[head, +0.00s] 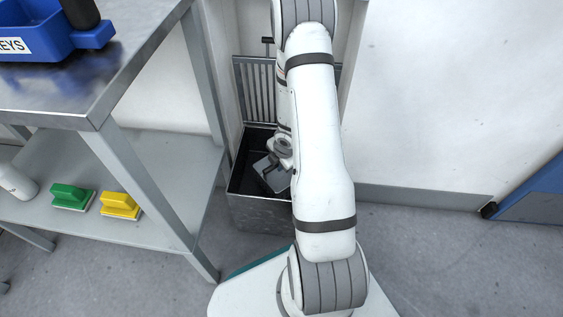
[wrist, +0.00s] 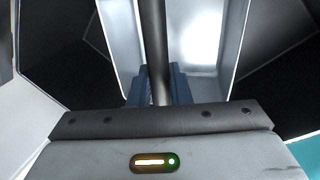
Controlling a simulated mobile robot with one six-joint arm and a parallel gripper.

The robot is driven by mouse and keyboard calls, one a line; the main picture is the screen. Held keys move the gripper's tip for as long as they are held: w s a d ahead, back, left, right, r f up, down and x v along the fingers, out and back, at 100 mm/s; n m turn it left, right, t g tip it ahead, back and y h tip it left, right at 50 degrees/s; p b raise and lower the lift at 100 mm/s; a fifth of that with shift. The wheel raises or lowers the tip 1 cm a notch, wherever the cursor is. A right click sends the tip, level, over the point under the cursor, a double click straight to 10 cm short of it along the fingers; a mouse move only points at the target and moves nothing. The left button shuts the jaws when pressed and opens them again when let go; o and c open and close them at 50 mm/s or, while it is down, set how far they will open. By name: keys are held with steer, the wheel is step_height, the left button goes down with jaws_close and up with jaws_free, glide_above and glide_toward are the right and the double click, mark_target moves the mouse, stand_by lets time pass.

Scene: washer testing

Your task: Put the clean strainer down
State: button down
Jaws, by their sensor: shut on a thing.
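The strainer (wrist: 204,42) is a light metal, box-like thing with raised walls and a dark bar-like handle (wrist: 153,45). My gripper (wrist: 158,84) is shut on that handle, with the strainer beyond the fingers. In the head view the gripper (head: 269,168) is small and low inside a dark, open metal basin, with a grey piece of the strainer (head: 279,181) beside it. My arm hides the right part of the basin and some of the strainer. I cannot tell whether the strainer touches the basin's bottom.
The basin (head: 258,212) stands on the floor against the wall, with an upright slatted metal rack (head: 257,90) behind it. A steel table (head: 146,62) is close on the left. A green brush (head: 72,195) and yellow brush (head: 120,204) lie on its lower shelf. Floor at right is clear.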

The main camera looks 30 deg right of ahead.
steer(key=c, duration=1.3)
jaws_free()
steer(key=shift+c, duration=0.2)
steer(key=shift+r, duration=0.15)
steer(key=shift+r+p, duration=0.3)
steer(key=shift+p, duration=0.1)
steer(key=s+r+m+h+p, duration=0.1)
steer(key=s+r+m+p, duration=0.15)
steer(key=r, duration=0.75)
steer(key=s+a+r+m+h+p, duration=0.1)
steer(key=r+m+p, duration=0.25)
steer(key=r, duration=0.55)
steer(key=s+r+m+h+p, duration=0.1)
steer(key=r+m+h+p, duration=0.15)
steer(key=r, duration=0.75)
steer(key=s+a+r+m+g+y, duration=0.1)
steer(key=s+a+r+m+y, duration=0.3)
steer(key=s+a+r+m, duration=0.7)
steer(key=s+r+m, duration=0.1)
steer(key=s, duration=0.2)
steer(key=shift+a+g, duration=0.4)
